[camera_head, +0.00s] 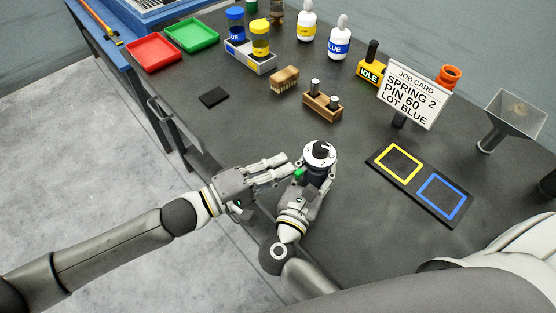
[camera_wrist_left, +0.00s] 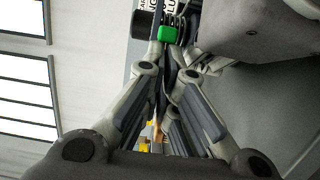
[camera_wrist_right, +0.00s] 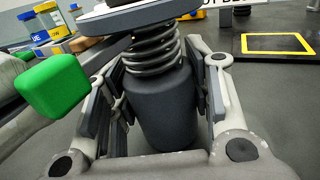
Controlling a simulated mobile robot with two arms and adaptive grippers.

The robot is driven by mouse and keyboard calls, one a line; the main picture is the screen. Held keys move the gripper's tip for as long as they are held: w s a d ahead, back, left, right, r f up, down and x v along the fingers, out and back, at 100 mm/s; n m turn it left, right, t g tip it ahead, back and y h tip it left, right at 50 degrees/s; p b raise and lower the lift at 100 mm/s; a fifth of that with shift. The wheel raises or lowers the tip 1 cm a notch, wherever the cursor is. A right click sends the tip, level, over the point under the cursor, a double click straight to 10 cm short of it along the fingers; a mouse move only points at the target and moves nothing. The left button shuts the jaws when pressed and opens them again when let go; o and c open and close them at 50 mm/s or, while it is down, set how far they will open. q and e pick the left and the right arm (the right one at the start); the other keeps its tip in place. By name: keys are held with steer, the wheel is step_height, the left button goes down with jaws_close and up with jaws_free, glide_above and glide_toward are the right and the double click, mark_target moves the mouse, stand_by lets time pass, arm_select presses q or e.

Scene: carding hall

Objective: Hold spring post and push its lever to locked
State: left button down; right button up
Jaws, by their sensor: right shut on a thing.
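The spring post stands upright with a white dial and black knob on top (camera_head: 320,153); its coil spring and dark round body (camera_wrist_right: 158,108) show in the right wrist view. My right gripper (camera_head: 316,179) is shut around that body. The green lever end (camera_head: 299,174) sticks out on the left side of the post; it is large in the right wrist view (camera_wrist_right: 52,86) and also shows in the left wrist view (camera_wrist_left: 168,34). My left gripper (camera_head: 288,164) is just left of the post, its fingers together and empty, close to the lever. Whether it touches the lever is unclear.
A dark plate with yellow and blue squares (camera_head: 411,191) lies right of the post. Behind are a job card (camera_head: 408,95), a wooden block with pins (camera_head: 322,107), a brush (camera_head: 284,80) and a black pad (camera_head: 213,97). The bench's front edge runs under my arms.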

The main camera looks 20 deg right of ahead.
arm_select(q)
steer(key=shift+s, duration=0.55)
stand_by(0.4)
steer(key=shift+w+a, duration=0.2)
steer(key=shift+w, duration=0.15)
steer(key=w+a, duration=0.2)
steer(key=shift+w+a+f, duration=0.1)
steer(key=shift+w+a, duration=0.25)
steer(key=s+v, duration=0.1)
steer(key=v, duration=0.8)
steer(key=shift+d, duration=0.15)
